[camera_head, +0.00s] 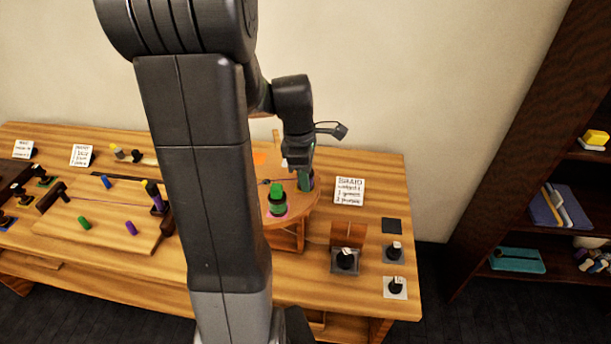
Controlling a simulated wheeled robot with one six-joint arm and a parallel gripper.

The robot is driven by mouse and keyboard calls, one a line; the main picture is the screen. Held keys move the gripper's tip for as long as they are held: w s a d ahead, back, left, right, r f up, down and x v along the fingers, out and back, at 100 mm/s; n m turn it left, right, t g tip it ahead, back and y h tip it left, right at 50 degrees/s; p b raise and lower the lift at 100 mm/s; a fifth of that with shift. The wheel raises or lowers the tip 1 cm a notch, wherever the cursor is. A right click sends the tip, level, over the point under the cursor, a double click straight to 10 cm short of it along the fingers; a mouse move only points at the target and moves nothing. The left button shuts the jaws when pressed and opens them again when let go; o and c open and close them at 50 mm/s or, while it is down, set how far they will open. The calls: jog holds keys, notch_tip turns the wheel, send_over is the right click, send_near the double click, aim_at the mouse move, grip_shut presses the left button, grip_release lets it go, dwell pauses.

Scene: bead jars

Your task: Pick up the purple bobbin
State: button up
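A purple bobbin (131,228) lies on its side on a pale wooden board at the left of the table. Another purple piece (155,196) stands upright on a dark base near the board's right side. My gripper (304,180) points down over the round wooden stand (302,212), right of the middle and well away from the lying purple bobbin. A dark green shape shows at its fingertips; whether it is a finger or a held piece cannot be told. My arm hides the table's middle.
A green bobbin (83,222) and a blue one (106,182) lie on the left. A jar with a green top (278,195) stands on the round stand. A sign (349,190) and several dark knobbed pieces stand on the right. A dark shelf (540,190) rises beyond the table.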

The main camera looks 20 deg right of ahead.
grip_shut()
jog(key=shift+r, duration=0.1)
